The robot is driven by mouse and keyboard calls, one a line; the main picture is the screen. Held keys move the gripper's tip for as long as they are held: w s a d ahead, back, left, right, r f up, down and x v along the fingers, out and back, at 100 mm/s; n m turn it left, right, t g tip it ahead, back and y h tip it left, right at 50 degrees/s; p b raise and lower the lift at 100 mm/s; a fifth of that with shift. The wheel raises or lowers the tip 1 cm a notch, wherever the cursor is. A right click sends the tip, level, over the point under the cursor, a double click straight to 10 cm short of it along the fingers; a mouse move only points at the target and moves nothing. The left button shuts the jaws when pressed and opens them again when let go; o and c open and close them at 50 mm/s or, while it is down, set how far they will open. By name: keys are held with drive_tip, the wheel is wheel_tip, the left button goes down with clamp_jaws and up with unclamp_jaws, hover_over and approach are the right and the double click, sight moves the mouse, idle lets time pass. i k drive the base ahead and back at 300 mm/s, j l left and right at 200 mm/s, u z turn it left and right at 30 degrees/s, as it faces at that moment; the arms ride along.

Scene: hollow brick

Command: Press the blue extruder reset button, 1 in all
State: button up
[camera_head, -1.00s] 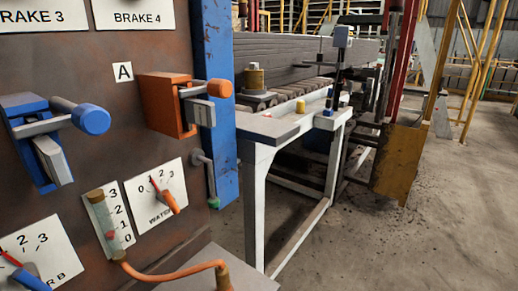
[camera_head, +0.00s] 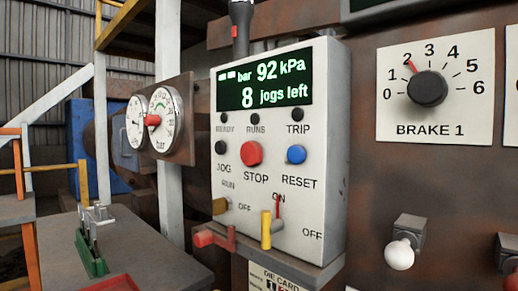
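The blue RESET button (camera_head: 296,154) sits on the front of a light grey control box (camera_head: 325,120), right of the red STOP button (camera_head: 251,153) and below the TRIP lamp (camera_head: 298,115). A black JOG button (camera_head: 221,147) is at the left of the same row. The green display (camera_head: 264,80) above reads "bar 92 kPa" and "8 jogs left". My gripper is not in the head view, so its place relative to the button cannot be seen.
Below the buttons are a yellow-handled switch (camera_head: 267,230) and a red valve handle (camera_head: 213,238). Two gauges (camera_head: 163,118) stand left. The BRAKE 1 dial (camera_head: 427,90) and a white knob (camera_head: 400,254) are right. A grey table (camera_head: 140,250) with a green-based fixture (camera_head: 91,255) is lower left.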

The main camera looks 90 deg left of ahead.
sight(296, 154)
drive_tip(key=u, duration=2)
